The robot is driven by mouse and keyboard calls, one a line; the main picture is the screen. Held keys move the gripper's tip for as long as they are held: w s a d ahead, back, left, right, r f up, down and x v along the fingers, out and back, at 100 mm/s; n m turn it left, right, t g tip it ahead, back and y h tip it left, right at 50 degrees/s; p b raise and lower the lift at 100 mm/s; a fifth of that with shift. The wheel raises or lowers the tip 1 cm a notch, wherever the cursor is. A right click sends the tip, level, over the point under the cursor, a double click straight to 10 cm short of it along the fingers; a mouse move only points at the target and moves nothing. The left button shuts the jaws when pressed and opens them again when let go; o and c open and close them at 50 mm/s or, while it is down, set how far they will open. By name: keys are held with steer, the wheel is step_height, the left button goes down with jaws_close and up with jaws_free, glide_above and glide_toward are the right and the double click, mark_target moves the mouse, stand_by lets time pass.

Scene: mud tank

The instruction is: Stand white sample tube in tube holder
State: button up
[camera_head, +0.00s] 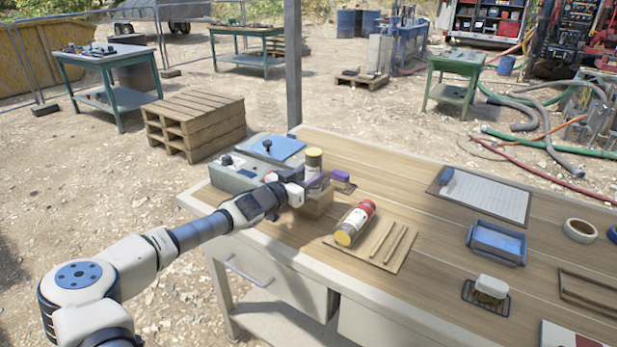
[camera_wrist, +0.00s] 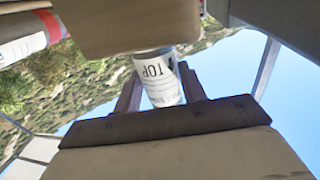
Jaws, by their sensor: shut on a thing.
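The white sample tube (camera_head: 313,176), with a tan cap, is upright in my gripper (camera_head: 316,184) in the head view. The wrist view, which is upside down, shows the tube's white label with "TOP" (camera_wrist: 160,80) between the two fingers of my gripper (camera_wrist: 160,88). My gripper is shut on the tube. The wooden block of the tube holder (camera_head: 318,206) is directly below it, and its edge fills the top of the wrist view (camera_wrist: 125,28). The tube's lower end meets or passes behind the block's edge; I cannot tell whether it is seated in a hole.
A grey control box (camera_head: 235,177) stands behind on the left. A clipboard (camera_head: 487,195) and a blue tray (camera_head: 497,242) are farther right.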

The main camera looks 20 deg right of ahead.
steer(key=shift+r, duration=0.15)
steer(key=o, duration=1.4)
steer(key=shift+s+a+f, duration=0.2)
steer(key=shift+s+a, duration=0.05)
steer(key=shift+a, duration=0.25)
steer(key=b+v, duration=0.3)
steer(key=v, duration=0.9)
steer(key=shift+s+a+r+b, duration=0.2)
steer(key=shift+a+b, duration=0.1)
steer(key=shift+b, duration=0.1)
